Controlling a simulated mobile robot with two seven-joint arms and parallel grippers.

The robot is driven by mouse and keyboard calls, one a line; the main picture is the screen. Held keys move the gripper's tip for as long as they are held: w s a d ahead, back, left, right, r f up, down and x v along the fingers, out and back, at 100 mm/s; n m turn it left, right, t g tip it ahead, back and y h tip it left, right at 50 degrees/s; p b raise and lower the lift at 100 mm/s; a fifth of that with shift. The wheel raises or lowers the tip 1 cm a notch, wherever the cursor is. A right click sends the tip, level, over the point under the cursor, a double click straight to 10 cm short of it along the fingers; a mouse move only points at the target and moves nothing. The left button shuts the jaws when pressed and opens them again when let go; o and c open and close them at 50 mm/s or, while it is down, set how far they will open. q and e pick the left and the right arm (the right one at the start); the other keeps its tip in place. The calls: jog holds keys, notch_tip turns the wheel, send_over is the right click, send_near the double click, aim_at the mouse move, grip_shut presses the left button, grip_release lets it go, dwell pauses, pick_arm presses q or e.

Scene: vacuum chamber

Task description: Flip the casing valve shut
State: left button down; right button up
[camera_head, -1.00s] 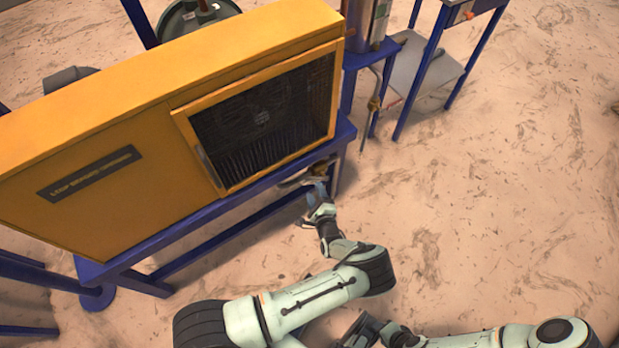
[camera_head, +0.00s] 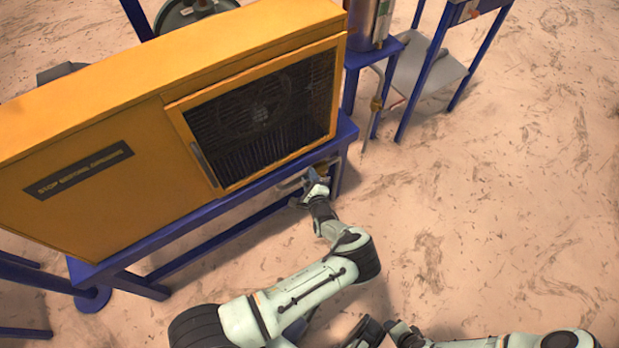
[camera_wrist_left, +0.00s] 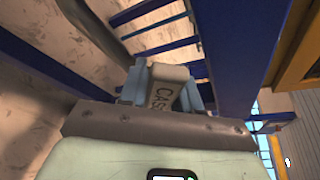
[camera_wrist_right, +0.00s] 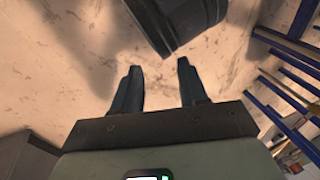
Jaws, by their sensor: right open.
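The casing valve's handle (camera_wrist_left: 168,88) is a pale grey lever with the letters "CAS" visible in the left wrist view. It sits between the two fingers of my left gripper (camera_wrist_left: 166,90), which appear closed against its sides. In the head view my left gripper (camera_head: 314,182) is at the front edge of the blue bench, below the yellow casing (camera_head: 130,150). The gripper hides most of the valve there. My right gripper (camera_wrist_right: 158,85) is open and empty over the floor.
The blue bench frame (camera_head: 205,215) runs along the casing's front, and its beams are close to the left gripper. A blue stand with a metal cylinder (camera_head: 368,22) is at the back right. The floor (camera_head: 500,200) on the right is clear.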

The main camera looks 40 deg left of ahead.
pick_arm(q)
jog(key=shift+w+r, duration=0.1)
jog(key=shift+r, duration=0.05)
pick_arm(e)
jog(key=shift+s+r, duration=0.1)
pick_arm(q)
jog(key=w+m+g, duration=0.1)
jog(key=w+d+r+m+g+b, duration=0.1)
jog(key=m, duration=0.1)
jog(key=w+r+m+g+b, duration=0.1)
jog(key=m, duration=0.1)
jog(key=shift+w+d+r, duration=0.15)
jog(key=shift+d+r, duration=0.1)
jog(key=shift+d, duration=0.05)
pick_arm(e)
jog(key=shift+t+h, duration=0.3)
jog(key=shift+t, duration=0.1)
jog(key=w+d+f, duration=0.2)
jog(key=w, duration=0.1)
jog(key=shift+w+f, duration=0.15)
jog(key=shift+f, duration=0.25)
pick_arm(q)
jog(key=c, duration=0.9)
grip_release()
pick_arm(e)
jog(key=shift+r, duration=0.15)
